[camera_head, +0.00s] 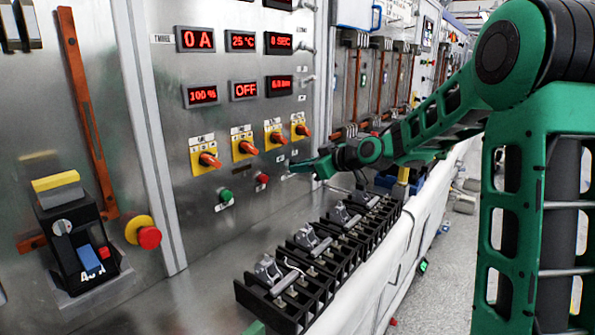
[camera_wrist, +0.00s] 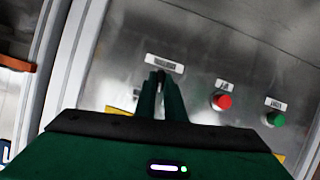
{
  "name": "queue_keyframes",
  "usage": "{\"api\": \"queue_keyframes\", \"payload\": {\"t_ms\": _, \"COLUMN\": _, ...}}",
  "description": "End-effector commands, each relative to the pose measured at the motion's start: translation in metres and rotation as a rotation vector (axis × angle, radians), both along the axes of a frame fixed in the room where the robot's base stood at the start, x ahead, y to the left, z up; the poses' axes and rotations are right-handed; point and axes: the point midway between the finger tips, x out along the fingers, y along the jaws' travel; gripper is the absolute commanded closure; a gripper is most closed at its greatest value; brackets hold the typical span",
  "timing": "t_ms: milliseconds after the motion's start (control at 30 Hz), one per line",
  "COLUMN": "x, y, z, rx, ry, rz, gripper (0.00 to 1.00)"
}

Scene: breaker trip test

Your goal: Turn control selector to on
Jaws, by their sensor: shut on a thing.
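My gripper (camera_head: 297,168) reaches in from the right to the metal panel, just right of the red button. In the wrist view, its two green fingers (camera_wrist: 161,88) are close together on a small dark knob beside a white label. This knob appears to be the control selector (camera_wrist: 161,74). The fingers cover most of it, so its position cannot be read, and its label is too blurred to read. In the head view my gripper hides the knob. A red display reading OFF (camera_head: 245,90) is above on the panel.
A red button (camera_head: 262,178) and a green button (camera_head: 225,196) are left of my gripper. Several orange rotary switches on yellow plates (camera_head: 245,148) are above. Black breaker units (camera_head: 310,245) stand in a row below. A red emergency button (camera_head: 149,237) is far left.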

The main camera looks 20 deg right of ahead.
Motion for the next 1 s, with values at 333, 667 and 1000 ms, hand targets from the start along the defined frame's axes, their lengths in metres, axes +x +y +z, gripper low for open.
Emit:
{"api": "queue_keyframes", "payload": {"t_ms": 333, "x": 0.0016, "y": -0.0045, "z": -0.0022, "rx": 0.267, "ry": 0.199, "rz": -0.003, "gripper": 1.00}}
{"api": "queue_keyframes", "payload": {"t_ms": 667, "x": 0.0031, "y": -0.0069, "z": -0.0034, "rx": 0.515, "ry": 0.379, "rz": -0.003, "gripper": 1.00}}
{"api": "queue_keyframes", "payload": {"t_ms": 1000, "x": 0.0041, "y": -0.0086, "z": -0.0044, "rx": 0.704, "ry": 0.516, "rz": -0.004, "gripper": 1.00}}
